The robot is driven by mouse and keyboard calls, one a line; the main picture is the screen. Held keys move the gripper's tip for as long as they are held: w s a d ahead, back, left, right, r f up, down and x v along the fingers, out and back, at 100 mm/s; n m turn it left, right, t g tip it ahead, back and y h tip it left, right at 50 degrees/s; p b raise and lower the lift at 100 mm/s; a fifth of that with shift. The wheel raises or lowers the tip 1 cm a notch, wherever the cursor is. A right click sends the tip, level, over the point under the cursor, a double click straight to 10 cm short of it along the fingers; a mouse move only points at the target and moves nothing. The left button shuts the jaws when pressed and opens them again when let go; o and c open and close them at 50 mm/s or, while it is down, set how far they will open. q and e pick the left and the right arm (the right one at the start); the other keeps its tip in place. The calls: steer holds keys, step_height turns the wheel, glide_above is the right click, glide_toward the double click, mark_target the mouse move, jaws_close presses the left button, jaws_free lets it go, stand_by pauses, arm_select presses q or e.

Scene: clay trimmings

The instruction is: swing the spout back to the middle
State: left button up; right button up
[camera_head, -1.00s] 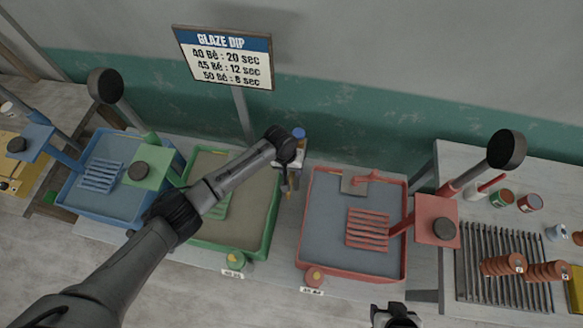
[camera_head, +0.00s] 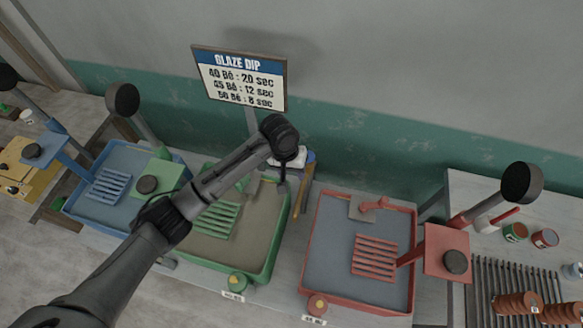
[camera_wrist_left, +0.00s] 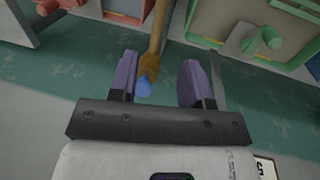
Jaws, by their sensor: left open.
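No part in view can be named the spout with certainty. A brown rod (camera_head: 303,195) runs in the gap between the green and red basins, with a blue end (camera_head: 309,157) toward the wall. In the left wrist view the rod (camera_wrist_left: 158,35) and its blue tip (camera_wrist_left: 144,88) appear between my finger pads, nearer the left one. My left gripper (camera_head: 283,185) is beside the rod, at the far right corner of the green basin. In the left wrist view its purple fingers (camera_wrist_left: 158,80) are apart, with no grip on the rod. My right gripper is out of view.
The green basin (camera_head: 283,240) and red basin (camera_head: 310,230) flank the gap. A blue basin (camera_head: 75,207) stands further left. The glaze sign (camera_head: 240,78) rises behind my left arm. A rack (camera_head: 484,290) with brown pieces is at the right.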

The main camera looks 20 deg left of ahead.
arm_select(q)
steer(key=shift+a+r, duration=0.15)
steer(key=shift+r, duration=0.6)
